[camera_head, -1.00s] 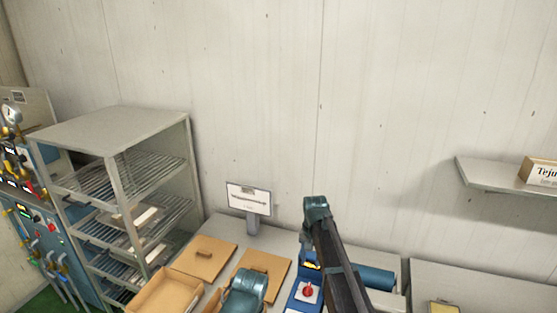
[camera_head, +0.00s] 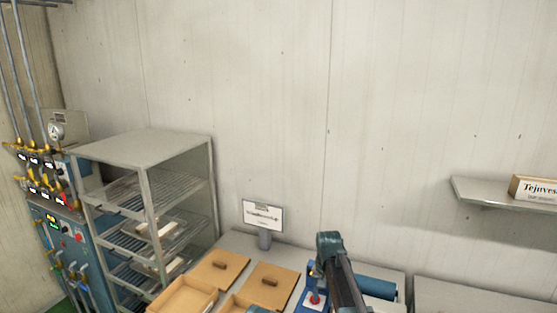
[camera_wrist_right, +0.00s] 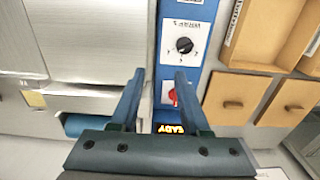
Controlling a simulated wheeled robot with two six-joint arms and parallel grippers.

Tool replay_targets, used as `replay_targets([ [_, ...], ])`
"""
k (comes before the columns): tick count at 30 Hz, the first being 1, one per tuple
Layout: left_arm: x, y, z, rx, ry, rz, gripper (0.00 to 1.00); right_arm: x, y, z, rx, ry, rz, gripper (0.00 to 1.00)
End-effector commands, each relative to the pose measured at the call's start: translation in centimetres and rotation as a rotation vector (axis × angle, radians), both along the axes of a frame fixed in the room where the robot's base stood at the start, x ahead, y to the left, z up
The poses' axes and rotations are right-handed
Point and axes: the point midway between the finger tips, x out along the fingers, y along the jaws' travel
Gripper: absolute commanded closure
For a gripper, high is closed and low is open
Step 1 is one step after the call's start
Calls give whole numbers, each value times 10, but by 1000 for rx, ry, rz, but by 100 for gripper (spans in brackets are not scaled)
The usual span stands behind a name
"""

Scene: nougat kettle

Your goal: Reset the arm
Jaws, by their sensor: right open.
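My right arm (camera_head: 342,280) rises from the bottom of the head view, right of centre, with a teal joint at its top. My right gripper (camera_wrist_right: 157,78) shows in the right wrist view, its two blue fingers apart with nothing held between them. Behind the fingers is a blue control panel (camera_wrist_right: 186,60) with a black dial, a red knob and a lit display. I cannot tell whether a finger touches it. My left gripper is not in view.
Wooden boxes with lids (camera_head: 220,270) lie left of my arm, by a small sign (camera_head: 263,216). A steel rack (camera_head: 140,150) stands further left. A blue cylinder (camera_head: 376,287) lies right of my arm. A wall shelf (camera_head: 480,194) is at the right.

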Motion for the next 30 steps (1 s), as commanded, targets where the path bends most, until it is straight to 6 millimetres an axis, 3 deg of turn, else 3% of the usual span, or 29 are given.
replay_targets([
  [9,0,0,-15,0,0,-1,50,-27,14,-15,-9,5,66,54],
  [17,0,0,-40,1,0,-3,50,-73,36,-39,-23,14,184,54],
  [23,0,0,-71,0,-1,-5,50,-133,58,-71,-43,26,336,54],
  [30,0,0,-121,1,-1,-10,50,-232,79,-120,-76,48,595,54],
])
